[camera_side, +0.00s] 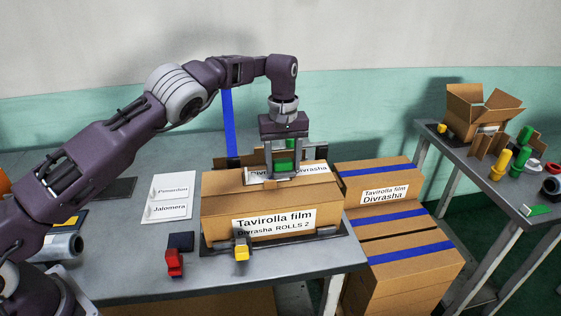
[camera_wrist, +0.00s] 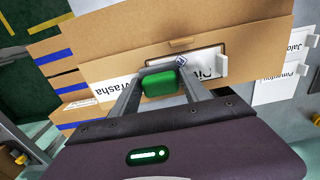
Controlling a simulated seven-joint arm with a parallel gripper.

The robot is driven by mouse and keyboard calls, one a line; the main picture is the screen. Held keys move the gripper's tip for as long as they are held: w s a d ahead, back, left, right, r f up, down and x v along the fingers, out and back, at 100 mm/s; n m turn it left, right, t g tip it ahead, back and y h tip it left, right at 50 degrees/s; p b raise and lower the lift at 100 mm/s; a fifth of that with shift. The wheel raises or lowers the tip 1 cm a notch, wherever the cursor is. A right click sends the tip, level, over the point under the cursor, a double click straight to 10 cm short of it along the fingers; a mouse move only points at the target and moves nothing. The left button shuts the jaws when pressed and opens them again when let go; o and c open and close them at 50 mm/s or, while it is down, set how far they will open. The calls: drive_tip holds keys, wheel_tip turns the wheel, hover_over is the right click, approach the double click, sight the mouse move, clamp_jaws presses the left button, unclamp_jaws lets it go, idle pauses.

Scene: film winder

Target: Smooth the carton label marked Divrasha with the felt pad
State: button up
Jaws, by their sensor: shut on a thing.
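The carton (camera_side: 222,217) stands closed on the table. A white label marked Divrasha (camera_side: 315,170) lies on its top, and a front label (camera_side: 274,222) reads "Tavirolla film Divrasha ROLLS 2". My gripper (camera_side: 283,170) points down over the top label, its fingers shut on a green block (camera_side: 284,160), which looks like the felt pad's grip. In the wrist view the green block (camera_wrist: 160,84) sits between the fingertips, over the middle of the top label (camera_wrist: 206,66). Fingers and block hide the middle of its word. I cannot tell whether the pad presses on the label.
Spare labels (camera_side: 169,198) lie on a white sheet to the left. A red clamp-like piece (camera_side: 174,263) and a yellow-tipped piece (camera_side: 241,250) are near the carton's front. Blue-striped cartons (camera_side: 400,228) are stacked at the right. An open box (camera_side: 482,112) stands on another table.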

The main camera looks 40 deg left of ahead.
drive_tip(key=r, duration=0.6)
drive_tip(key=shift+w+a, duration=0.15)
drive_tip(key=shift+a, duration=0.05)
drive_tip(key=shift+s+d+r, duration=0.2)
drive_tip(key=shift+d+r, duration=0.05)
drive_tip(key=shift+r, duration=0.25)
drive_tip(key=shift+a, duration=0.1)
drive_tip(key=shift+s+a+f, duration=0.2)
drive_tip(key=shift+s+f, duration=0.25)
drive_tip(key=shift+f, duration=2.65)
drive_tip(key=shift+f, duration=0.4)
drive_tip(key=shift+s+a, duration=0.1)
drive_tip(key=shift+s+a, duration=0.3)
drive_tip(key=shift+a, duration=0.05)
